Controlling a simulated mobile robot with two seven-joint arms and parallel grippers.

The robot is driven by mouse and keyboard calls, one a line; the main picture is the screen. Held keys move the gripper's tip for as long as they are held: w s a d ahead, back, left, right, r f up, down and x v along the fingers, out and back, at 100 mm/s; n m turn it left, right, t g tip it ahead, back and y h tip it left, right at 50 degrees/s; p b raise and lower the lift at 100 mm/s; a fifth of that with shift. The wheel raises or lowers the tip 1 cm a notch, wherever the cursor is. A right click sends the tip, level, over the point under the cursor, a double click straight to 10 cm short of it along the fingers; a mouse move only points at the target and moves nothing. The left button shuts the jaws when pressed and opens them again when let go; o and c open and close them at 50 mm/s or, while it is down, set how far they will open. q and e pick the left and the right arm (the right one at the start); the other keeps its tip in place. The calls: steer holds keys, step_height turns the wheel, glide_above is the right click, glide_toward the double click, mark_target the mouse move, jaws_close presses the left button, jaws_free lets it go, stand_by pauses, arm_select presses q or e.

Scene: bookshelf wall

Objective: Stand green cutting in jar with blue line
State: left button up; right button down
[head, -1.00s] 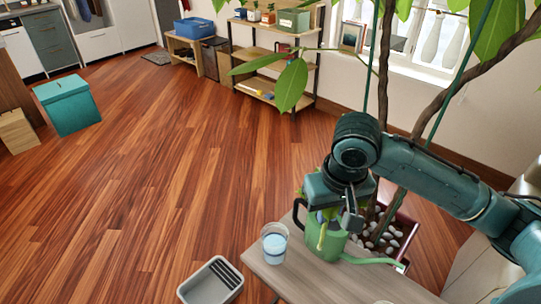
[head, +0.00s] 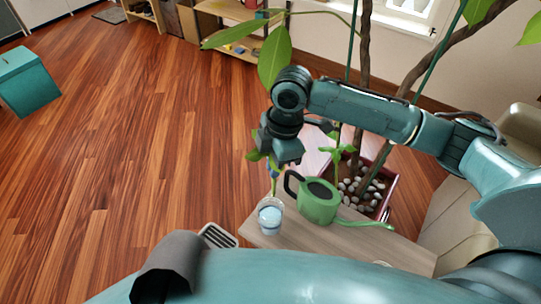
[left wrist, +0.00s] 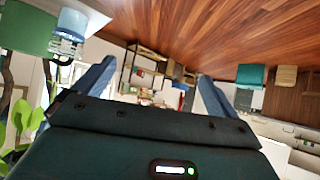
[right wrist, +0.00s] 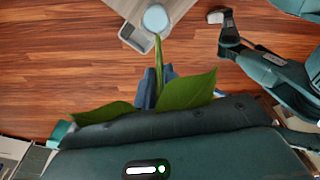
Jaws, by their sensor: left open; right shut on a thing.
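The green cutting (head: 274,184) hangs leaves up from my right gripper (head: 272,160), its stem pointing down. My right gripper is shut on it, and in the right wrist view (right wrist: 155,84) the leaves (right wrist: 190,91) spread across the fingers. The clear jar (head: 270,218) with bluish water stands on the grey table, below the stem. The stem tip is close to the jar's mouth; I cannot tell whether it has entered. The jar also shows in the left wrist view (left wrist: 70,24) with a blue band. My left gripper (left wrist: 152,86) is open and empty.
A green watering can (head: 320,203) stands on the table (head: 345,245) right of the jar, its spout pointing right. A leafy sprig (head: 336,150) and a plant box with pebbles (head: 362,185) are behind.

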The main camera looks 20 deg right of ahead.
arm_select(q)
steer(key=b, duration=0.3)
steer(key=shift+w+d+f+t+b, duration=0.25)
steer(key=shift+d+f+t+b, duration=0.05)
steer(key=shift+d+f, duration=0.1)
arm_select(e)
step_height(320, 180, down, 6)
steer(key=n, duration=0.2)
steer(key=shift+w+a+f, duration=0.2)
steer(key=shift+w+a, duration=0.05)
steer(key=shift+a, duration=0.1)
arm_select(q)
steer(key=shift+f, duration=0.1)
steer(key=shift+w+r+p, duration=0.15)
steer(key=shift+r+p, duration=0.4)
steer(key=shift+r, duration=0.1)
